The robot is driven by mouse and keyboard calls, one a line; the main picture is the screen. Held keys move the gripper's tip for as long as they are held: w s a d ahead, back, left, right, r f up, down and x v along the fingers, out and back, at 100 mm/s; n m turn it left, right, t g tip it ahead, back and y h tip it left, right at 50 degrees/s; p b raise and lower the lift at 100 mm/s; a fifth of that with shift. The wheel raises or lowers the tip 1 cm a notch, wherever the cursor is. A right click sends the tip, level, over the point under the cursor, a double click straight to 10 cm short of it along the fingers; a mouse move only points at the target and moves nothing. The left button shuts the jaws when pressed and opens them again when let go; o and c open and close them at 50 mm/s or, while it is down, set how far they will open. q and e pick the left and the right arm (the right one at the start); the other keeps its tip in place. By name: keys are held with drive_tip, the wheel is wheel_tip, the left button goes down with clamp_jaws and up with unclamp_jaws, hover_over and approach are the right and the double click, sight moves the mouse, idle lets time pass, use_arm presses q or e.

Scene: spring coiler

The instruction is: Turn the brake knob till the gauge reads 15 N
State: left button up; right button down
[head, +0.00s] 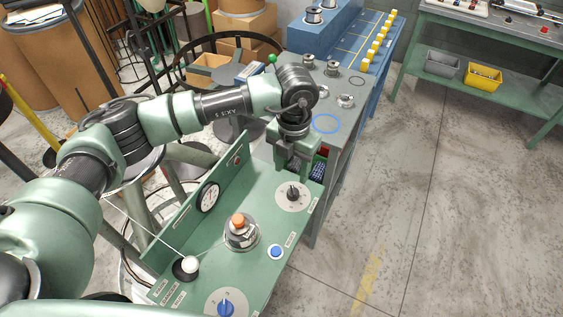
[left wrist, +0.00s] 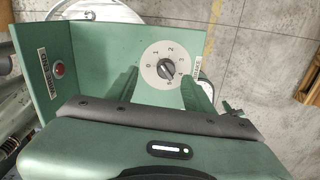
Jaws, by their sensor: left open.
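A dark knob (head: 293,193) sits on a round white dial at the far end of the green panel (head: 262,262). In the left wrist view the knob (left wrist: 166,69) has a numbered scale, 0 to 5, around it; its exact setting is too small to read. The white round gauge (head: 208,197) stands on the upright green plate; its reading is not legible. My left gripper (head: 296,172) is above and just behind the knob, pointing down. In the wrist view its open fingers (left wrist: 165,90) lie either side of the dial, apart from the knob. My right gripper is not in view.
A grey bench (head: 335,108) stands behind; floor is clear at right.

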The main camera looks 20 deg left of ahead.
sight(293, 189)
use_arm(q)
drive_tip(key=shift+s+d+f, duration=0.1)
drive_tip(key=shift+d, duration=0.05)
drive_tip(key=shift+s+d+f+p, duration=0.55)
drive_tip(key=shift+s+f, duration=0.15)
drive_tip(key=shift+f, duration=0.15)
wheel_tip(293, 189, down, 3)
drive_tip(key=shift+r+p, duration=0.2)
drive_tip(key=shift+p, duration=0.15)
drive_tip(key=shift+w+a+f, duration=0.15)
drive_tip(key=shift+f, duration=0.4)
drive_tip(key=shift+w+a+f, duration=0.1)
drive_tip(key=shift+f, duration=0.4)
drive_tip(key=shift+d+f, duration=0.1)
drive_tip(key=shift+f, duration=0.1)
drive_tip(key=c, duration=1)
clamp_jaws()
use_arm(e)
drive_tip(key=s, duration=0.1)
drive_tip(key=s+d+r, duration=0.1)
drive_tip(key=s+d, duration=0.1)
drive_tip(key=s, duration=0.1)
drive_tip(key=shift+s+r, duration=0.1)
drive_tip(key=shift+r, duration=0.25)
